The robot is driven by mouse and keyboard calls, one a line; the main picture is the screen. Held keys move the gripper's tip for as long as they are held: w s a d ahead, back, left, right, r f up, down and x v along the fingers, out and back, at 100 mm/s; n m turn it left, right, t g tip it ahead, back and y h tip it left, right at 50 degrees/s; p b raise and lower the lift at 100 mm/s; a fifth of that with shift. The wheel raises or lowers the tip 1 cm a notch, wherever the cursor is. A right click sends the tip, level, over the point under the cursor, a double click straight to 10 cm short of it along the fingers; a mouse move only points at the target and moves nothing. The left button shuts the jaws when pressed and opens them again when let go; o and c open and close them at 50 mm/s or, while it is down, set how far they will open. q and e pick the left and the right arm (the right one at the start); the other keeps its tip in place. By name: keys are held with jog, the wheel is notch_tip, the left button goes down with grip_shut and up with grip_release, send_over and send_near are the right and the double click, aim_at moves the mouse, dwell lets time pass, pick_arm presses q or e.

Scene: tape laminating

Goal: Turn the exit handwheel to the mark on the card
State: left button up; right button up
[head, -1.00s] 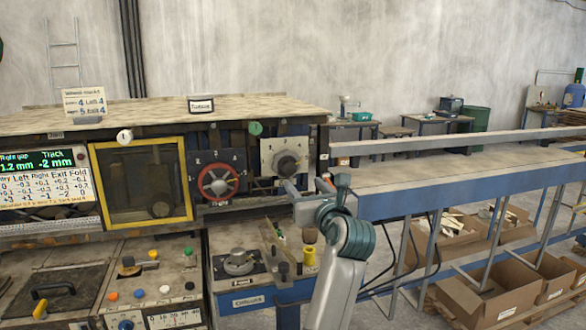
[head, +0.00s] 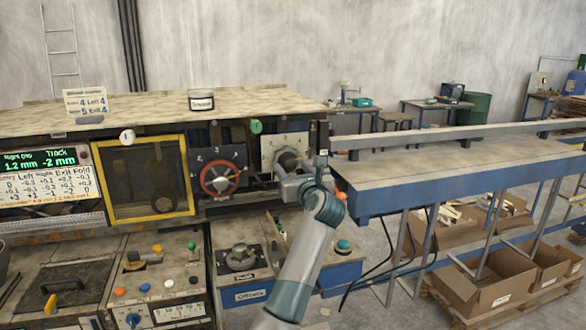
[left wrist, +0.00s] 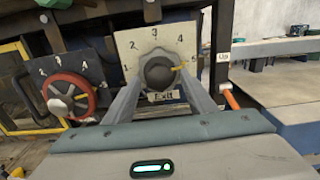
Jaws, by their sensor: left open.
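The exit handwheel (head: 287,160) is a dark round knob on a cream plate numbered 1 to 5. In the left wrist view the handwheel (left wrist: 159,72) sits above the "Exit" label, its yellow pointer aimed right, near the 5. The card (head: 86,103) stands on the machine top; its small lettering appears to show 4 beside Exit. My left gripper (head: 292,176) is open in front of the handwheel. Its fingers (left wrist: 161,80) lie either side of the knob in the left wrist view; contact cannot be told. My right gripper is out of view.
A red-rimmed handwheel (head: 220,178) on a dark numbered plate is just left. A yellow-framed window (head: 145,180) is farther left. The blue-sided conveyor table (head: 420,183) extends right, close to my left arm. A display (head: 45,172) shows gap and track values.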

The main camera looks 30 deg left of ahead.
pick_arm(q)
jog(key=c, duration=1)
jog(key=shift+c, duration=0.2)
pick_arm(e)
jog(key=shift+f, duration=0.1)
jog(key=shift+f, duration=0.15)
pick_arm(q)
jog(key=shift+d+f+n+b, duration=0.1)
jog(key=shift+f+n+b, duration=0.3)
jog(key=shift+b, duration=0.7)
jog(key=n+b, duration=0.4)
jog(key=b, duration=0.2)
jog(key=shift+r+b, duration=0.15)
jog(key=shift+b, duration=0.15)
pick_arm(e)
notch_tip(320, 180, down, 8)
pick_arm(q)
jog(key=n+b, duration=0.3)
jog(key=shift+r+b, duration=0.15)
jog(key=shift+b, duration=0.15)
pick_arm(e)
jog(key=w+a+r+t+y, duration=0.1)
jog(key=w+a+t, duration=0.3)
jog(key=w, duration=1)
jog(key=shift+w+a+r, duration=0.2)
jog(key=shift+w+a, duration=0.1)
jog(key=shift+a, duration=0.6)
